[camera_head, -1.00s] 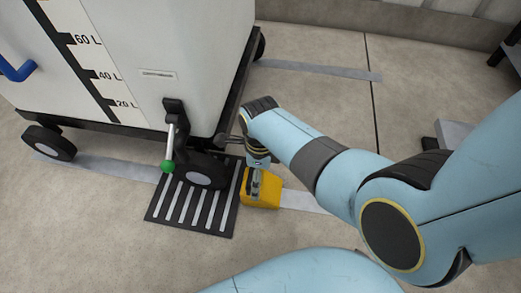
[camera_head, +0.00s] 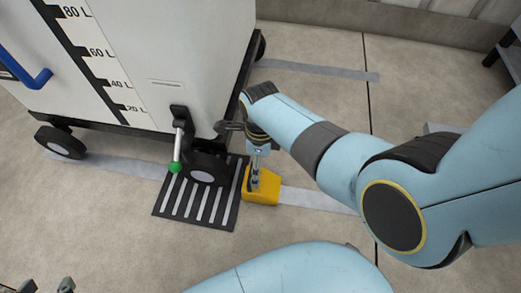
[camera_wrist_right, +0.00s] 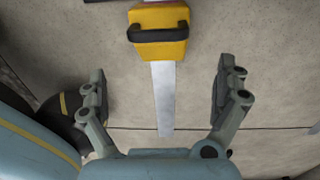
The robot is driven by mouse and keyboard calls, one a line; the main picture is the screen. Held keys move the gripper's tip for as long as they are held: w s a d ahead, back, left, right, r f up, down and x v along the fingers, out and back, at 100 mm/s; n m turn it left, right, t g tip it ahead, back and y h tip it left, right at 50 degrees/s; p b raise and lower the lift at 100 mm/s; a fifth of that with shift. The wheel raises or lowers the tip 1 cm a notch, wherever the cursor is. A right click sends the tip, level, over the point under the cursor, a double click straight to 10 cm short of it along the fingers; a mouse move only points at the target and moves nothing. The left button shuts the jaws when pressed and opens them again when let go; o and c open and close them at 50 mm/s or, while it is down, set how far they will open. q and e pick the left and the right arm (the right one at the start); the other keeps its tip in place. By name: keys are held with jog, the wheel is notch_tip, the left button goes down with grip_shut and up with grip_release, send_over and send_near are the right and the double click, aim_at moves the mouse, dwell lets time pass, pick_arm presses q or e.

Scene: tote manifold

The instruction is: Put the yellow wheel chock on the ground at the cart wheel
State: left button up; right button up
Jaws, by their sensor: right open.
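The yellow wheel chock (camera_head: 264,190) rests on the floor at the right edge of the black-and-white striped plate (camera_head: 222,214). The front cart wheel (camera_head: 203,174) stands on that plate, left of the chock, with a small gap between them. My right gripper (camera_head: 257,172) is above the chock and partly covers it. In the right wrist view my right gripper (camera_wrist_right: 163,72) is open and empty. There the chock (camera_wrist_right: 160,50) with its black handle (camera_wrist_right: 158,34) lies beyond the fingertips. Grey parts at the bottom left of the head view, probably my left gripper (camera_head: 45,287), are mostly cut off.
The white cart (camera_head: 150,60) has a blue handle (camera_head: 35,80) and a green-tipped lever (camera_head: 177,150) by the front wheel. Grey tape (camera_head: 315,198) runs right from the chock. A dark-legged stand (camera_head: 508,45) is at the far right. Open floor lies in front.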

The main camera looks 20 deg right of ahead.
pick_arm(q)
jog(key=shift+r+g+p, duration=0.95)
jog(key=shift+r+g, duration=0.55)
jog(key=shift+r, duration=0.1)
pick_arm(e)
jog(key=shift+r, duration=1.3)
jog(key=s+d+r+n+t, duration=0.3)
jog(key=s+d+n, duration=0.5)
jog(key=s+n, duration=0.15)
jog(key=s+d+r+n+t, duration=0.1)
jog(key=s+r+n, duration=0.3)
jog(key=r+n, duration=0.4)
jog(key=s+d+r+n+t, duration=0.2)
jog(key=s+r+n, duration=0.2)
jog(key=r+n, duration=0.4)
jog(key=shift+r+t, duration=0.3)
jog(key=shift+r, duration=0.55)
pick_arm(q)
jog(key=shift+w, duration=0.1)
pick_arm(e)
jog(key=shift+s+n, duration=0.1)
jog(key=shift+n, duration=0.15)
